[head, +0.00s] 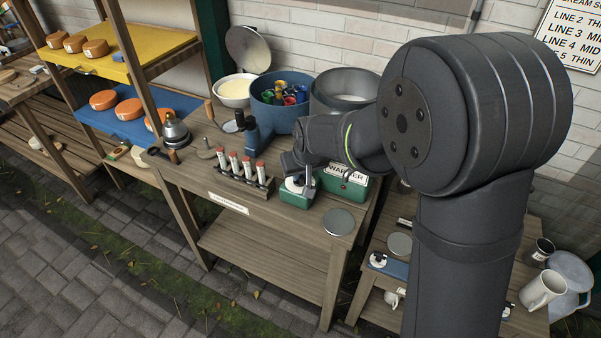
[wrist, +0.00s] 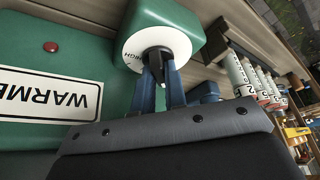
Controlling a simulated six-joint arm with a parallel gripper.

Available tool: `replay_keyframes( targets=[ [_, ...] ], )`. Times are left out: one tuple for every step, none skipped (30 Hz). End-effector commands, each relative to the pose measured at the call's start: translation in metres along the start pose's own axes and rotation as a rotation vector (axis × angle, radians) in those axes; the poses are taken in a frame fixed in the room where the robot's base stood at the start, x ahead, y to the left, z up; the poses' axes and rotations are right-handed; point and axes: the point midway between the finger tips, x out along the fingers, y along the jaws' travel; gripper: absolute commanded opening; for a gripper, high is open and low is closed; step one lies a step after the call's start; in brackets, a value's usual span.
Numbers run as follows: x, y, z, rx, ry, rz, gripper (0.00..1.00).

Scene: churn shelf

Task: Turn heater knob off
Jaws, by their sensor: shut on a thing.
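The heater is a green box with a "WARMER" label (head: 345,177) on the bench. Its label also shows upside down in the wrist view (wrist: 50,97). A white round dial (wrist: 145,42) with a dark knob (wrist: 160,57) in its middle sits on a green block at the heater's side. My gripper's two blue fingers (wrist: 163,84) are on either side of the dark knob and shut on it. In the head view, my gripper (head: 299,176) is over the dial (head: 293,187), hiding part of it. The setting on the dial is hard to read.
A rack of several white-and-red tubes (head: 245,172) stands close left of the knob. A blue tub (head: 270,112) and a grey pot (head: 345,85) stand behind. A round grey disc (head: 339,221) lies on the bench at the front right.

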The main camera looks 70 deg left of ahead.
Motion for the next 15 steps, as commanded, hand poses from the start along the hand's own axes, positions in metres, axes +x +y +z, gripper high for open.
replay_keyframes(
  targets=[
    [0.0000, 0.0003, 0.0003, -0.006, -0.001, -0.002, 0.00],
    [0.0000, 0.0003, 0.0003, -0.010, -0.001, -0.004, 0.00],
    [0.0000, 0.0002, 0.0003, -0.013, -0.001, -0.005, 0.00],
    [0.0000, 0.0002, 0.0003, -0.015, -0.001, -0.006, 0.00],
    [0.0000, 0.0002, 0.0003, -0.016, -0.001, -0.007, 0.00],
    [0.0000, 0.0001, 0.0003, -0.017, -0.001, -0.007, 0.00],
    [0.0000, 0.0001, 0.0003, -0.017, -0.001, -0.007, 0.00],
    [0.0000, 0.0001, 0.0003, -0.017, -0.001, -0.007, 0.00],
    [0.0000, 0.0001, 0.0003, -0.017, -0.002, -0.007, 0.00],
    [0.0000, 0.0001, 0.0004, -0.017, -0.002, -0.007, 0.00],
    [0.0000, 0.0001, 0.0004, -0.017, -0.002, -0.007, 0.00],
    [0.0000, 0.0001, 0.0004, -0.017, -0.002, -0.007, 0.00],
    [0.0000, 0.0001, 0.0004, -0.017, -0.002, -0.007, 0.00],
    [0.0000, 0.0001, 0.0004, -0.017, -0.002, -0.007, 0.00],
    [0.0000, 0.0001, 0.0004, -0.017, -0.002, -0.007, 0.16]
  ],
)
